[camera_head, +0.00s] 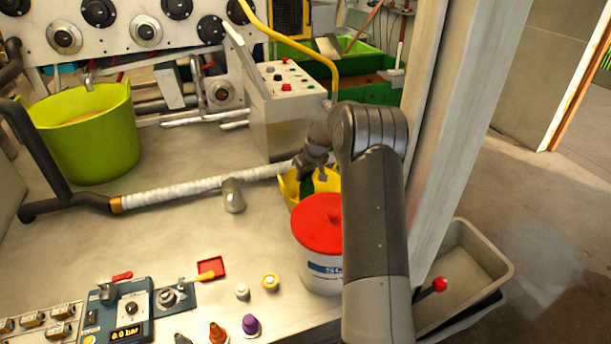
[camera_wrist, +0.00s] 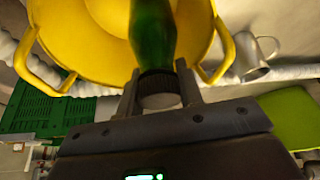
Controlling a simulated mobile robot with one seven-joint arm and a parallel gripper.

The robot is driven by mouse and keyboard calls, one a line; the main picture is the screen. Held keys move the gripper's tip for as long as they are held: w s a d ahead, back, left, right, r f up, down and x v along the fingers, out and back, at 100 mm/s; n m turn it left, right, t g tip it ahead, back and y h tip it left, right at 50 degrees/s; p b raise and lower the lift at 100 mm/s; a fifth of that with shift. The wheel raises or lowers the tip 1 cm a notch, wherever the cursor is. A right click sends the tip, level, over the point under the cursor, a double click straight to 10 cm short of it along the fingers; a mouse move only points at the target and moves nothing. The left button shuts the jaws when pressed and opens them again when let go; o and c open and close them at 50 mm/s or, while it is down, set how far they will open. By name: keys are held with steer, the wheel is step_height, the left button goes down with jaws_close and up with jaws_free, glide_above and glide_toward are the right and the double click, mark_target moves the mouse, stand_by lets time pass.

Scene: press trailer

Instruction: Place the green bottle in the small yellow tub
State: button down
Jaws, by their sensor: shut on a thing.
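The green bottle (camera_wrist: 153,35) is held by its dark cap end in my gripper (camera_wrist: 160,88) in the wrist view, and its body reaches over the yellow tub. The small yellow tub (camera_wrist: 75,45) has two handles and lies right beyond the fingers. In the head view the yellow tub (camera_head: 289,187) stands behind the red-lidded bucket, and a dark green part of the bottle (camera_head: 306,186) shows at its opening. My gripper (camera_head: 311,166) is just above the tub there, partly hidden by my arm. I cannot tell whether the bottle touches the tub's bottom.
A white bucket with a red lid (camera_head: 318,225) stands in front of the tub. A metal mug (camera_head: 232,195) is left of it. A white-wrapped pipe (camera_head: 200,187) runs behind. A large lime tub (camera_head: 88,140) stands at the back left. A control box (camera_head: 285,110) is behind the tub.

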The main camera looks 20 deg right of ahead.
steer(key=shift+f, duration=0.25)
steer(key=c, duration=1)
jaws_free()
steer(key=shift+f, duration=0.15)
